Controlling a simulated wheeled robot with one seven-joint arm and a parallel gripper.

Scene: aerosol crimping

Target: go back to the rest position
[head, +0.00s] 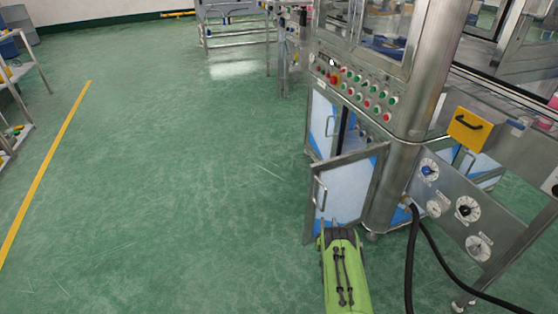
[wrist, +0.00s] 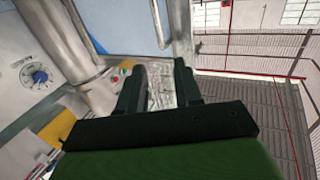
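My gripper (wrist: 160,80) shows in the wrist view with its two dark fingers apart. Nothing is held between them; only background shows in the gap. A green part of my arm shows at the bottom of the head view, in front of the machine's open door (head: 346,188). The gripper's fingers cannot be made out in the head view. The crimping machine's control panel (head: 350,90), with several coloured buttons, stands above the door. In the wrist view the machine appears tilted.
A side panel with dials (head: 466,208) and a yellow cover (head: 468,130) is at the right. Black hoses (head: 411,255) hang below it. A shelf (head: 15,90) stands at the left beyond a yellow floor line (head: 45,172). The green floor (head: 180,180) between is clear.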

